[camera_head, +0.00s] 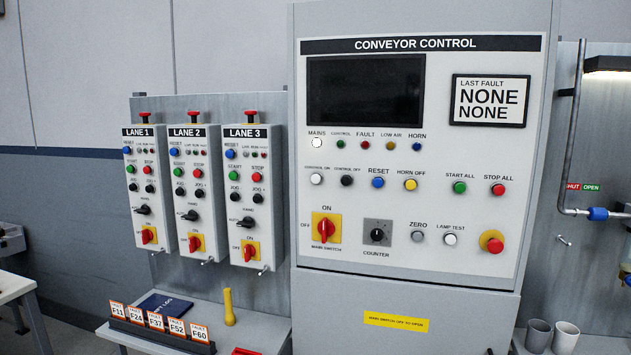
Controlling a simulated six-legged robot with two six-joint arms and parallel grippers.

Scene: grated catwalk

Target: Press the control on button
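The conveyor control panel (450,130) fills the middle and right of the head view. The control on button (317,179) is a white round button at the left end of the middle row. The black control off button (347,181) is just right of it. In the lamp row above, the mains lamp (316,143) looks white and lit, and the control lamp (340,145) is dark green. The red main switch (326,229) on its yellow plate stands with its handle upright, towards ON. Neither of my grippers is in view.
Three lane boxes (193,190) with their own buttons hang left of the panel. Below them a shelf (262,325) holds fault cards (160,326), a dark blue book and a yellow object (229,306). Grey cups (565,336) and a pipe (571,130) are at the right.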

